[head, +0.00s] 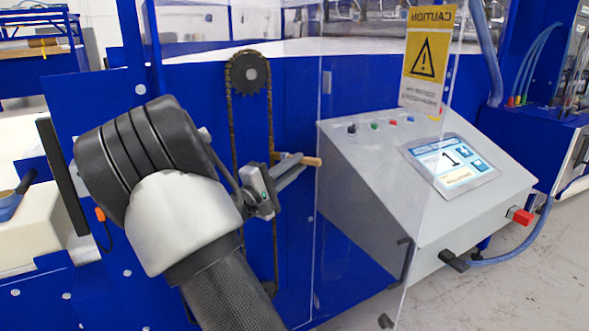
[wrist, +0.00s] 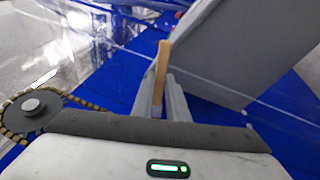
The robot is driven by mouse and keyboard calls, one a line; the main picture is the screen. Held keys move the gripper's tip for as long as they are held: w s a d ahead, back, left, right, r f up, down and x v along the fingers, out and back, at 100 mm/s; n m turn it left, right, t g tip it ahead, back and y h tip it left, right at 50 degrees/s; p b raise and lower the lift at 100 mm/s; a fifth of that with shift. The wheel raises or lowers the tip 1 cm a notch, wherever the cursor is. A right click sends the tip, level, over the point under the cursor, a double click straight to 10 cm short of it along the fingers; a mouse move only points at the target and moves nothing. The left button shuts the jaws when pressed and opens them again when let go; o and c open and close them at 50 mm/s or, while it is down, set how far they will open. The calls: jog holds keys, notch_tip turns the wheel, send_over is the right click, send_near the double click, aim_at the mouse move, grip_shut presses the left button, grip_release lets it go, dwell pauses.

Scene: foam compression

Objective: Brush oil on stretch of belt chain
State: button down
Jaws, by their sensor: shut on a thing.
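The belt chain (head: 231,135) hangs in two runs around a dark toothed sprocket (head: 248,73) on the blue machine panel. The sprocket (wrist: 30,108) and part of the chain (wrist: 85,103) also show at the left of the wrist view. My gripper (head: 292,168) is shut on a brush with a wooden handle (head: 311,161), in front of the right chain run. The handle (wrist: 161,75) points away between the fingers (wrist: 160,108) in the wrist view. The brush's bristle end is hard to make out, and I cannot tell whether it touches the chain. My arm hides part of the lower chain.
A clear panel with a yellow caution sign (head: 430,45) stands right of the chain. Behind it is a grey sloped console (head: 360,170) with buttons and a screen (head: 450,163) reading 1. A blue scoop-like object (head: 12,203) lies on a pale surface at far left.

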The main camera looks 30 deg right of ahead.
jog(key=shift+r+p, duration=1.3)
jog(key=shift+r, duration=1.95)
jog(key=shift+f+b, duration=7.7)
notch_tip(320, 180, up, 15)
jog(key=p, duration=0.7)
jog(key=shift+r, duration=0.2)
